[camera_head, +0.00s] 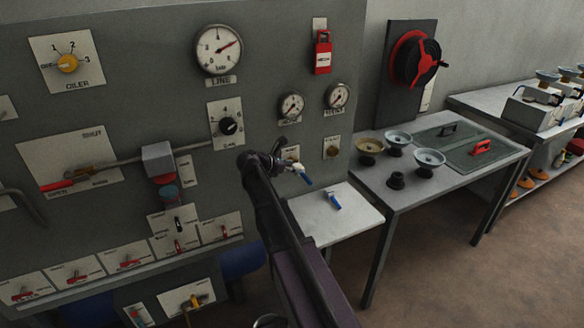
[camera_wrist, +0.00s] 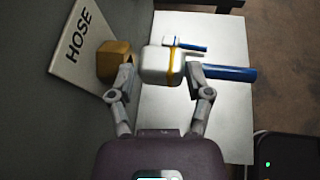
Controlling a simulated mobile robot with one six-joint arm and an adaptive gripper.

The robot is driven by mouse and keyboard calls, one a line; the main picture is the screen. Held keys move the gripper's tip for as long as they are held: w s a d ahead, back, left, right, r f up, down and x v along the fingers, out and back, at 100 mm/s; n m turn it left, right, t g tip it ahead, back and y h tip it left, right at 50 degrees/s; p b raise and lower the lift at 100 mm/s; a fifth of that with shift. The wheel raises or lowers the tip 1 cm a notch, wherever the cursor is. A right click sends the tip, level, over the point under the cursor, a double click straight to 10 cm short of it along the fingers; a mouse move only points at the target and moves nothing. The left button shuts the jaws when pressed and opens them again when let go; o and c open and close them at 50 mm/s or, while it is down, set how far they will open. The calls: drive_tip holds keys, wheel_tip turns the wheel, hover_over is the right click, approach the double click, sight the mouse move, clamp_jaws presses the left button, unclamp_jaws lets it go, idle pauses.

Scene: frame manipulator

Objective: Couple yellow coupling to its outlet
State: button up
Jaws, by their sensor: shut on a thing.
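My gripper (camera_wrist: 160,75) is shut on the yellow coupling (camera_wrist: 156,64), a white body with a yellow ring and a blue tail (camera_wrist: 232,73) pointing right. The brass outlet (camera_wrist: 112,60) sticks out from the plate marked HOSE (camera_wrist: 84,42), just left of the coupling. The coupling's left end faces the outlet very closely; I cannot tell whether they touch. In the head view my gripper (camera_head: 272,162) is at the panel, with the coupling's blue tail (camera_head: 302,176) angled down to the right.
A white shelf (camera_head: 315,217) lies below, with a second blue-tailed coupling (camera_head: 334,201) on it. A plate with a brass fitting (camera_head: 332,151) is just right on the panel.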

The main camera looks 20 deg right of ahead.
drive_tip(key=shift+w+r, duration=0.2)
drive_tip(key=shift+w, duration=0.7)
drive_tip(key=shift+o, duration=0.4)
drive_tip(key=shift+w+t, duration=0.2)
drive_tip(key=shift+t, duration=0.1)
drive_tip(key=shift+o, duration=0.5)
drive_tip(key=shift+w, duration=0.3)
drive_tip(key=shift+a, duration=0.2)
drive_tip(key=o, duration=1.1)
drive_tip(key=shift+f, duration=0.1)
drive_tip(key=shift+s, duration=0.4)
